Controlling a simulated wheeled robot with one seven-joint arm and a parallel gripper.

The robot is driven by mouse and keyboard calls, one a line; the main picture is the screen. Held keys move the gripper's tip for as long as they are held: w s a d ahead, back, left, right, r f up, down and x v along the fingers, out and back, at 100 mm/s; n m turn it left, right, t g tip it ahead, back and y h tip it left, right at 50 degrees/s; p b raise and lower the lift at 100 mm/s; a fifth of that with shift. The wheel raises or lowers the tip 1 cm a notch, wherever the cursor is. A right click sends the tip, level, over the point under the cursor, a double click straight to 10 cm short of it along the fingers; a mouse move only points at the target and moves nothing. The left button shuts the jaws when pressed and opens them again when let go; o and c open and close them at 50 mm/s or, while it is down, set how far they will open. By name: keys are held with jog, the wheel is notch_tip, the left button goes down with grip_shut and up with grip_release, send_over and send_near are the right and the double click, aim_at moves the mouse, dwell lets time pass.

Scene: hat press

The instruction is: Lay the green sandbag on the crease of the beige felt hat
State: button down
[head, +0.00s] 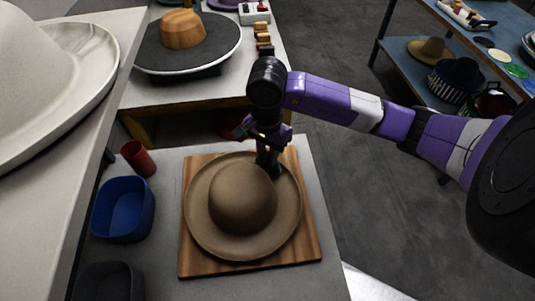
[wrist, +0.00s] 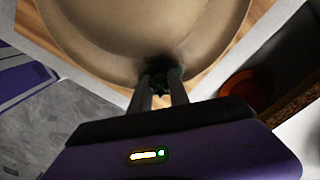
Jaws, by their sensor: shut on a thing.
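The beige felt hat (head: 243,199) lies on a square wooden board (head: 302,255), its round crown up and its wide brim flat around it. In the wrist view the hat (wrist: 110,28) fills the top. My gripper (head: 268,168) points down over the far right part of the brim, behind the crown. In the wrist view my gripper (wrist: 161,82) is shut on a small dark thing between its fingertips, close against the hat. A trace of green (wrist: 180,72) shows there, likely the green sandbag, which is mostly hidden. I cannot tell whether it touches the hat.
A red cup (head: 138,158), a blue bin (head: 122,210) and a dark bin (head: 108,282) stand left of the board. A large pale hat form (head: 45,75) is on the left counter. Behind is a table with a wooden crown block (head: 183,29). Open floor lies to the right.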

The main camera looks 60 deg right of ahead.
jog(key=shift+f, duration=0.15)
jog(key=c, duration=1.2)
grip_release()
jog(key=shift+o, duration=0.2)
jog(key=shift+r+p, duration=1.6)
jog(key=shift+r, duration=3.45)
